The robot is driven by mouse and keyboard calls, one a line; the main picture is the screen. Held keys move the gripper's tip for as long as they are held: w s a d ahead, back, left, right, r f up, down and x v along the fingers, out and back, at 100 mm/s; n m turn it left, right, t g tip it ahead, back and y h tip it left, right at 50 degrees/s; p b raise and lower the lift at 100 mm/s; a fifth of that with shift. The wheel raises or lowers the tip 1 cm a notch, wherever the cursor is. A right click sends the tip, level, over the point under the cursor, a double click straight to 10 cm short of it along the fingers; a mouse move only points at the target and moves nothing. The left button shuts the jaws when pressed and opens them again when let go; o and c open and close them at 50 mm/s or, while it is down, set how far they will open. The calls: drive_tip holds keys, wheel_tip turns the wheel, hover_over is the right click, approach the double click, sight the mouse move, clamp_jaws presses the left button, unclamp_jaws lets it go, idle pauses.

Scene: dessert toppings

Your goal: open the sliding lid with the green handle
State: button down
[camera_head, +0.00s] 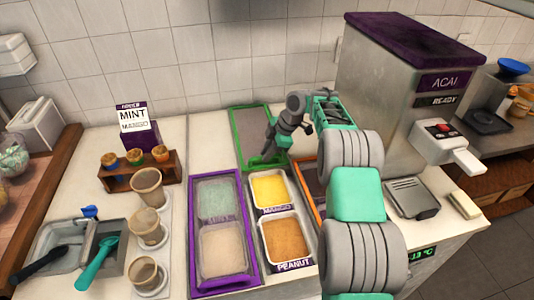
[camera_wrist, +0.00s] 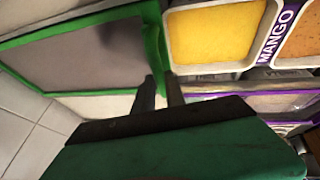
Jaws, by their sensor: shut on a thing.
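The sliding lid (camera_head: 243,121) is a dark panel with a green frame, behind the topping wells at the back of the counter. In the wrist view the lid (camera_wrist: 85,55) fills the upper left. Its green handle (camera_wrist: 154,62) is along the edge nearest the wells. My gripper (camera_head: 266,157) is shut on this handle; its two fingers (camera_wrist: 160,92) show close together there. The yellow mango tub (camera_head: 270,190) and the brown peanut tub (camera_head: 286,240) in front of the lid are uncovered. My fingers partly hide the handle.
A purple-framed lid (camera_head: 193,231) covers two tubs on the left. An orange-framed lid (camera_head: 318,222) is on the right, partly hidden by my arm. The acai machine (camera_head: 392,95) stands close at right. Cups (camera_head: 147,188) and a topping rack (camera_head: 118,183) stand at left.

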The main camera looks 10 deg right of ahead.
drive_tip(key=c, duration=1.7)
unclamp_jaws()
drive_tip(key=o, duration=0.3)
drive_tip(key=shift+d, duration=0.15)
drive_tip(key=shift+r, duration=0.1)
drive_tip(key=v, duration=0.7)
drive_tip(key=shift+s+d+r, duration=0.1)
drive_tip(key=shift+d+r, duration=0.05)
drive_tip(key=shift+r, duration=0.15)
